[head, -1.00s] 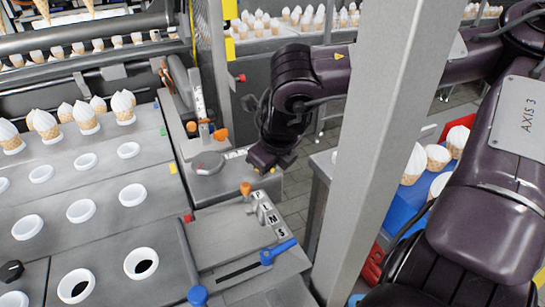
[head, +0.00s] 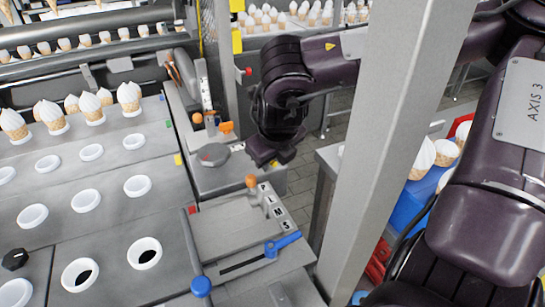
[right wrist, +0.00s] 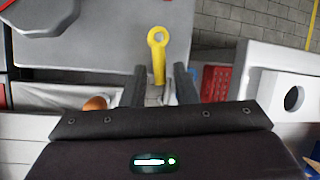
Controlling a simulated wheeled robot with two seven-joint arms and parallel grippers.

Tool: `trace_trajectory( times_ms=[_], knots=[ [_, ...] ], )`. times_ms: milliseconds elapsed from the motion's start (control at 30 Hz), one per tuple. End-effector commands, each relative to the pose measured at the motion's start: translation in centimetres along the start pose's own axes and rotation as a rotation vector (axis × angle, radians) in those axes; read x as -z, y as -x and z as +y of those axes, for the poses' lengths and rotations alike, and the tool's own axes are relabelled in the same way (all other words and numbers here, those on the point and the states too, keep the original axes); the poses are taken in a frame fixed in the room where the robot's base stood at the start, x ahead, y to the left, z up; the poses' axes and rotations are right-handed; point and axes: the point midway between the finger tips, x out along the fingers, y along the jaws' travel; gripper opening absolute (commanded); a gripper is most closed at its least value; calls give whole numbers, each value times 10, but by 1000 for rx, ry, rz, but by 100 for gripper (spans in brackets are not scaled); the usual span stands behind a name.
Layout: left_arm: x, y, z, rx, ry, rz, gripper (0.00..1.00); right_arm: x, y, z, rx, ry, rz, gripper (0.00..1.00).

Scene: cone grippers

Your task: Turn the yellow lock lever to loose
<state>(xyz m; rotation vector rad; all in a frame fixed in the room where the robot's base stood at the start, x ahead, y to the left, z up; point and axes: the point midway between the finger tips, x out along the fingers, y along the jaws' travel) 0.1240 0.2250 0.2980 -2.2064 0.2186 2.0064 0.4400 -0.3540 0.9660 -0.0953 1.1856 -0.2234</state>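The yellow lock lever (right wrist: 158,45) shows in the right wrist view, with a ring at its far end. It reaches down between the two fingers of my right gripper (right wrist: 162,85). The fingers are apart, with a gap visible on each side of the lever. In the head view my right gripper (head: 270,155) points down at the right end of the grey machine top, beside a round grey disc. A small yellow patch shows under it there, but most of the lever is hidden. My left gripper is not in view.
An orange-knobbed lever (head: 251,182) and a blue lever (head: 283,243) stand on the panel in front of the gripper. A grey disc (head: 213,153) lies to its left. A thick grey post (head: 385,150) stands to the right. Ice cream cones (head: 75,108) fill holders at left.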

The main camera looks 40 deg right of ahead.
Motion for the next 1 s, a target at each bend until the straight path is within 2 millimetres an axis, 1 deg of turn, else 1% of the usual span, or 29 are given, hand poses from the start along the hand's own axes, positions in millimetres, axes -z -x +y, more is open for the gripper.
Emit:
trace_trajectory(
  times_ms=[267,367,467,667,800,900,1000],
  knots=[
    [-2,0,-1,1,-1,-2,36,0,0,0,0,0,-1,34],
    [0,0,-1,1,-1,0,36,-1,3,0,0,0,-2,34],
    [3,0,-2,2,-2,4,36,-2,14,0,-1,1,-6,34],
    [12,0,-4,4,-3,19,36,-2,49,0,0,0,-7,34],
    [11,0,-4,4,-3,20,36,-1,68,0,1,1,-5,34],
    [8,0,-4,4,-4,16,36,-1,76,0,0,1,-3,34],
    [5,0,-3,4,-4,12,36,0,78,0,0,0,0,34]
  ],
)
